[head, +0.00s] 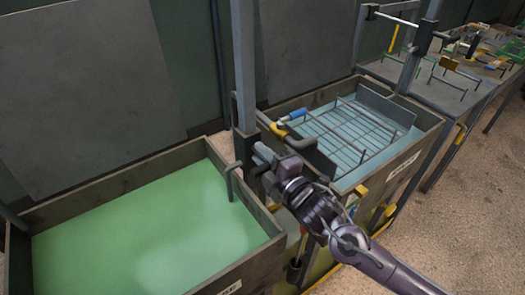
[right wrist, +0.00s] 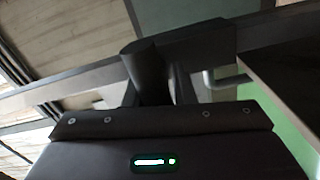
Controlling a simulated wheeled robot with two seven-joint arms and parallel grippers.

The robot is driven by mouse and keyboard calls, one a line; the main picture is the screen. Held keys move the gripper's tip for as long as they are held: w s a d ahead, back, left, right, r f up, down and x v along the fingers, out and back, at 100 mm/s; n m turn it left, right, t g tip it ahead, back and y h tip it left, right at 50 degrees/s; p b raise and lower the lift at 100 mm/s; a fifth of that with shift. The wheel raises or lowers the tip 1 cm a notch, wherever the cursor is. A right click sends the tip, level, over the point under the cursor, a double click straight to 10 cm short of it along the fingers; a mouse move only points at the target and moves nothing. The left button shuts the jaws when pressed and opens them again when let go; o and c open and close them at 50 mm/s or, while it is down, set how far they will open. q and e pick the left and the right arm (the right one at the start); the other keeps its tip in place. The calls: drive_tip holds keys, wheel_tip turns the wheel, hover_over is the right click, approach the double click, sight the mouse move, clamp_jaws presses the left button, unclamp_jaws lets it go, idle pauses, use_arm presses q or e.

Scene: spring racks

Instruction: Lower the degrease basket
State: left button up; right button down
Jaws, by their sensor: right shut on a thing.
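My right gripper (head: 259,163) is shut at a dark post (head: 243,70) between two tanks. In the right wrist view it closes around a dark bar or handle (right wrist: 148,72); the fingers hide much of the grip. A wire basket (head: 352,130) with grey end plates sits in the right tank, at about the level of its blue liquid. The left tank (head: 120,178) holds green liquid; its label is partly cut off and ends in "SE". No basket shows in the green liquid. A bent grey rod (head: 230,180) hangs by its rim near my gripper. My left gripper is out of view.
A yellow-and-grey bent lever (head: 285,135) and a blue-gripped handle (head: 294,115) stand close behind my right gripper. A bench (head: 430,90) with small racks is at the upper right. Open floor (head: 450,225) lies at the right.

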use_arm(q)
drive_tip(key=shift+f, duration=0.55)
use_arm(e)
wheel_tip(320, 180, down, 2)
drive_tip(key=shift+s+f, duration=0.15)
drive_tip(key=c, duration=1.5)
unclamp_jaws()
drive_tip(key=shift+o, duration=1.3)
drive_tip(key=shift+d+r, duration=0.1)
drive_tip(key=shift+r, duration=0.15)
use_arm(q)
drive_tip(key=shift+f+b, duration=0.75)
drive_tip(key=shift+b, duration=0.2)
use_arm(e)
drive_tip(key=v, duration=0.7)
drive_tip(key=shift+s+d, duration=0.2)
